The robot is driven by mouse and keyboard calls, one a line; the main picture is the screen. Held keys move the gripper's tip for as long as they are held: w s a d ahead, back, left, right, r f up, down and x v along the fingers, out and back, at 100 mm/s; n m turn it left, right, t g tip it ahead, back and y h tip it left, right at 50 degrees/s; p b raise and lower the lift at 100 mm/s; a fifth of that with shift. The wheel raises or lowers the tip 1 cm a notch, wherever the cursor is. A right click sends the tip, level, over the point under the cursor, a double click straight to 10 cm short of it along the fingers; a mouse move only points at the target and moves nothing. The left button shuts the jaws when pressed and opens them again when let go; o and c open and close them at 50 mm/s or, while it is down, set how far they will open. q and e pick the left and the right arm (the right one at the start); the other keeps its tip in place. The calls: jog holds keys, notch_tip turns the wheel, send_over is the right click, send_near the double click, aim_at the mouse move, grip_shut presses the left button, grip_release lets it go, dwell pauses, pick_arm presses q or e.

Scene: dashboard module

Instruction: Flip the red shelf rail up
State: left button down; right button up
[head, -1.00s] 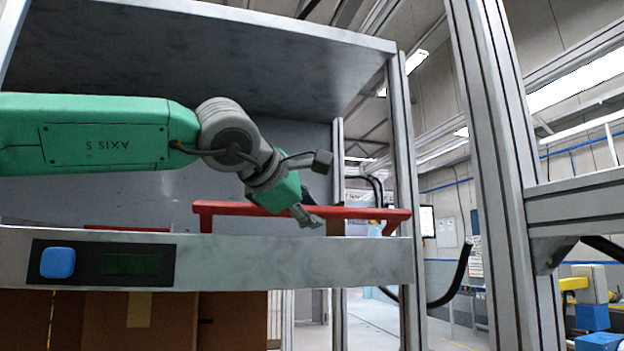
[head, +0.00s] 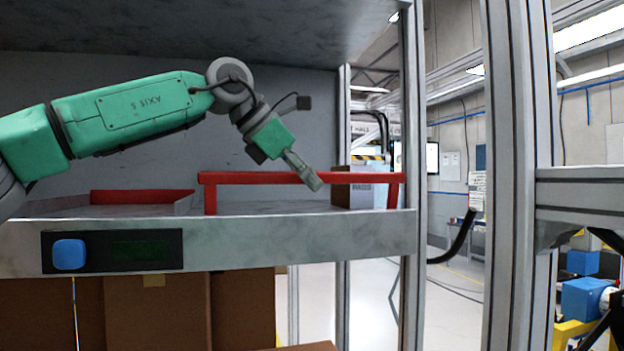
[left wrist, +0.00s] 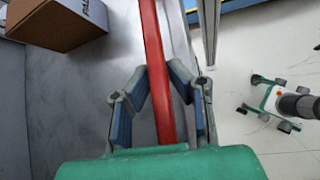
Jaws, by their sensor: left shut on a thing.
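The red shelf rail (head: 250,178) stands up at the front edge of the grey shelf (head: 330,230), its long bar level and its two end legs showing. My left gripper (head: 316,184) reaches down from the left to the bar, right of its middle. In the left wrist view the red rail (left wrist: 158,70) runs between the blue-padded fingers of my left gripper (left wrist: 155,95). That gripper is shut on the rail, though the exact contact is partly hidden. My right gripper is not in view.
Another red bar (head: 140,196) lies low on the shelf's left part. A brown box (head: 352,188) stands on the shelf behind the rail's right end; it also shows in the wrist view (left wrist: 60,22). A metal post (head: 412,100) rises right of the shelf.

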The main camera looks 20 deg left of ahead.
pick_arm(q)
jog(key=shift+w+a+n+g+h, duration=0.4)
jog(key=shift+w+n+g+h, duration=0.15)
jog(key=shift+g, duration=0.25)
jog(key=shift+r, duration=0.1)
jog(key=c, duration=1.5)
grip_release()
jog(key=shift+c, duration=0.2)
jog(key=shift+w, duration=0.2)
jog(key=shift+s+a, duration=0.1)
jog(key=v, duration=1.1)
jog(key=shift+a, duration=0.3)
jog(key=shift+r, duration=0.1)
